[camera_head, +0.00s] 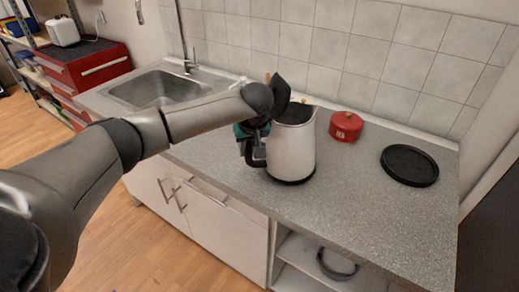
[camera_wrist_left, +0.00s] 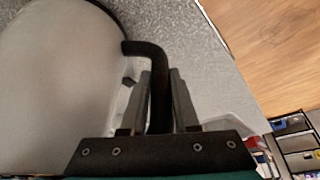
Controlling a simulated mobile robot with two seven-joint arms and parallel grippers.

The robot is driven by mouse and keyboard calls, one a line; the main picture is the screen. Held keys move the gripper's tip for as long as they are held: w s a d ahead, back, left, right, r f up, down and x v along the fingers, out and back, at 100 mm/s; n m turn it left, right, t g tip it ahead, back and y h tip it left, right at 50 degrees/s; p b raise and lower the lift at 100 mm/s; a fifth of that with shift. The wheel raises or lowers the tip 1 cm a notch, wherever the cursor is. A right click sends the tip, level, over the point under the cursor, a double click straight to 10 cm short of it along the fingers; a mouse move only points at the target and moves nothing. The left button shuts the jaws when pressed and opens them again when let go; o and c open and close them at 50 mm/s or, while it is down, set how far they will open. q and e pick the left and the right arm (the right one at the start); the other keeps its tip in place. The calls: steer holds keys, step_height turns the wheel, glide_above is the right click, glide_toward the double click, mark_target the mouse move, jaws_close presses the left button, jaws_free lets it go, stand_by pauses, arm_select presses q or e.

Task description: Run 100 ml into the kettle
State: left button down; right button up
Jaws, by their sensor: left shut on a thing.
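The kettle (camera_head: 292,152) is pale with a dark rim and a black bottom edge. It is upright at the middle of the grey counter, and its top looks dark and open. My left gripper (camera_head: 256,152) is at the kettle's left side, partly hidden by my arm. In the left wrist view its two fingers (camera_wrist_left: 158,88) are shut on the kettle's black handle (camera_wrist_left: 155,60), with the pale kettle body at the left. The tap (camera_head: 188,63) stands behind the steel sink (camera_head: 133,97), left of the kettle. My right gripper is not in view.
A red canister (camera_head: 346,127) stands right of the kettle, near the tiled wall. A round black dish-like thing (camera_head: 409,165) lies further right. The counter's front right (camera_head: 370,215) is clear. A red drawer cabinet (camera_head: 85,68) stands left of the sink.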

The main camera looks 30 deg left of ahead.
arm_select(q)
steer(key=shift+w+r, duration=0.15)
steer(key=shift+r, duration=0.25)
step_height(320, 180, up, 19)
steer(key=shift+r, duration=0.15)
stand_by(1.0)
stand_by(0.5)
